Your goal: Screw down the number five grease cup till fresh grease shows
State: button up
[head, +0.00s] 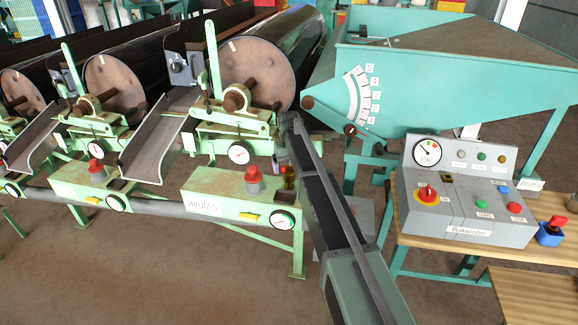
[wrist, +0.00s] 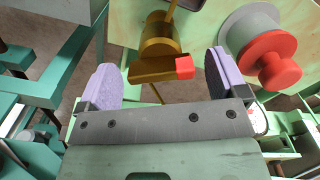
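The grease cup (wrist: 158,45) is a brass cup with a flat cross handle, red at one end, seen in the wrist view. In the head view a small brass fitting (head: 289,183) sits at the right end of the nearest drum's green box (head: 232,208), whose label appears to read drum 5. My gripper (wrist: 160,72) is open, its two purple pads on either side of the cup's handle with gaps on both sides. It holds nothing. In the head view my arm largely hides the gripper. No grease can be made out.
A red knob on a grey base (wrist: 262,52) stands close to the right finger; it shows in the head view too (head: 253,181). A gauge (head: 283,220) is on the box front.

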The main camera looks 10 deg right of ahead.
notch_tip(320, 180, up, 11)
jog(key=p, duration=1.1)
jog(key=shift+f, duration=0.1)
jog(key=s+m, duration=0.1)
jog(key=s, duration=3.7)
jog(key=shift+s+d, duration=0.15)
jog(key=shift+s, duration=0.15)
